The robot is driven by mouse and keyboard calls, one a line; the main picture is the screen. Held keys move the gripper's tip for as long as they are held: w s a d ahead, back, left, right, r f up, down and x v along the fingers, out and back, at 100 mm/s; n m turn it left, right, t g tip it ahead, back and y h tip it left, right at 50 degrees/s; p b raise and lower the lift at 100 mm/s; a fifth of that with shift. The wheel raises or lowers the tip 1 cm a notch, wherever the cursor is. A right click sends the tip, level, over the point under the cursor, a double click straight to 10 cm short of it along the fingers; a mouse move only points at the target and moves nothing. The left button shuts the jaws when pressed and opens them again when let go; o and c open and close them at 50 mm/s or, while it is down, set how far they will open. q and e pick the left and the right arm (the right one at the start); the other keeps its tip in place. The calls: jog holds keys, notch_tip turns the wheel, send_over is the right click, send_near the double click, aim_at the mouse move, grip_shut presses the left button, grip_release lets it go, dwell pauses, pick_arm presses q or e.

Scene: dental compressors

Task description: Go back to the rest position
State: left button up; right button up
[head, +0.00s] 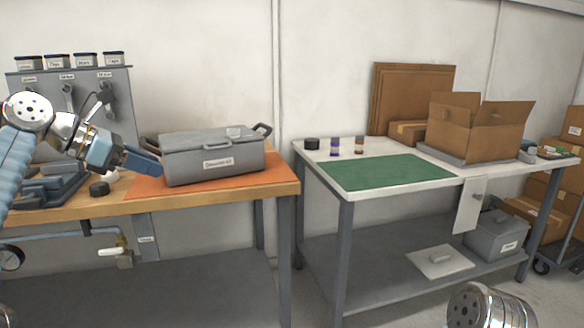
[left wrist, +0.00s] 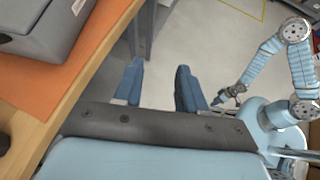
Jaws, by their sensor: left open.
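My left gripper (head: 146,160) is in front of the wooden bench, just left of a grey lidded case in the head view. In the left wrist view its two blue fingers (left wrist: 160,88) are apart with only floor between them, so it is open and empty. The grey case (head: 212,158) sits closed on an orange mat (head: 262,178); its corner also shows in the left wrist view (left wrist: 50,28). My right gripper (left wrist: 228,97) is small in the left wrist view, and its jaw opening cannot be made out. Only a metal joint of my right arm shows in the head view.
The wooden bench (head: 140,205) edge is close to my left gripper. A black round part (head: 99,189) lies near its edge. The white table (head: 310,160) to the right holds a green mat (head: 385,173), small containers and an open cardboard box (head: 470,130). Floor is clear between my arms.

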pick_arm(q)
jog(key=w+d+f+y, duration=0.2)
jog(key=w+f+y, duration=0.35)
jog(key=f, duration=0.55)
jog(key=w+d+f+y, duration=0.1)
jog(key=w+f+y, duration=0.4)
jog(key=f, duration=0.6)
jog(key=d+f+m+t, duration=0.2)
jog(key=d+f+m, duration=0.25)
jog(key=f, duration=0.55)
jog(key=d+f+m+t, duration=0.1)
jog(key=d+f+m, duration=0.35)
jog(key=f, duration=0.55)
jog(key=s+d+f+m+g+h, duration=0.1)
jog(key=s+d+f+m+h, duration=0.2)
jog(key=s+f, duration=0.45)
jog(key=s+d+f+m+g+h, duration=0.1)
jog(key=s+d+f+m, duration=0.2)
jog(key=s+f+m, duration=0.4)
jog(key=s+f+m+g, duration=0.2)
jog(key=s+f+g, duration=0.1)
jog(key=s, duration=0.8)
jog(key=s+f+m+g+h, duration=0.1)
jog(key=s+f+g, duration=0.3)
jog(key=s, duration=0.8)
notch_tip(320, 180, down, 2)
jog(key=shift+f+m, duration=0.1)
jog(key=shift+m, duration=0.4)
